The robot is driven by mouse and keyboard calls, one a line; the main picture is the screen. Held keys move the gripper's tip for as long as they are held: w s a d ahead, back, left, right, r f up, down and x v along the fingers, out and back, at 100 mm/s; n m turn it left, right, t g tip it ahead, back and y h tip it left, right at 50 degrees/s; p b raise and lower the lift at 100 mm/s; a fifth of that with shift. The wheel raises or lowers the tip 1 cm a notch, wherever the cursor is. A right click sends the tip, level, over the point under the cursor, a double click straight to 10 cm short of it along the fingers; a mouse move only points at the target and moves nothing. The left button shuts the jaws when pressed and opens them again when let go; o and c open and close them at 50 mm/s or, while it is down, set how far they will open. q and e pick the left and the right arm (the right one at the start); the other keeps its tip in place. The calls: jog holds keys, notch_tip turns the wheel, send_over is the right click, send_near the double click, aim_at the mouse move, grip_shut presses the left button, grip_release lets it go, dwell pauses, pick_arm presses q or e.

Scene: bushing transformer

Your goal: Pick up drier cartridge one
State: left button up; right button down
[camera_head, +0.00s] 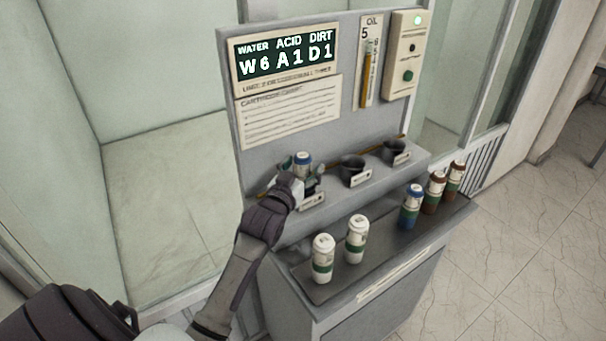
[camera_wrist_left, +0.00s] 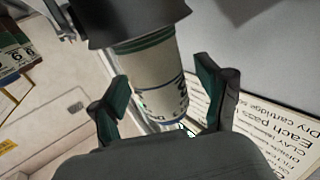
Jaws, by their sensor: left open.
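A blue-capped pale cartridge (camera_head: 303,158) stands upright at the left socket of the grey cabinet's ledge. My left gripper (camera_head: 300,182) is at this cartridge. In the left wrist view, the pale cartridge with a green band (camera_wrist_left: 158,85) lies between the open fingers of my left gripper (camera_wrist_left: 163,105), with gaps visible at its sides. Its far end sits in a dark cup (camera_wrist_left: 130,20). Another blue-capped cartridge (camera_head: 411,207) stands on the lower shelf. I cannot read which cartridge is number one. My right gripper is not in view.
Two white-capped cartridges (camera_head: 323,260) (camera_head: 356,239) and two brown-capped ones (camera_head: 434,193) (camera_head: 454,180) stand on the lower shelf (camera_head: 384,243). Two dark cups (camera_head: 352,170) (camera_head: 395,152) on the ledge look empty.

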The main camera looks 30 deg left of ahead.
pick_arm(q)
jog(key=shift+s, duration=0.1)
jog(key=shift+c, duration=1.4)
jog(key=c, duration=1.1)
grip_shut()
jog(key=shift+r, duration=0.15)
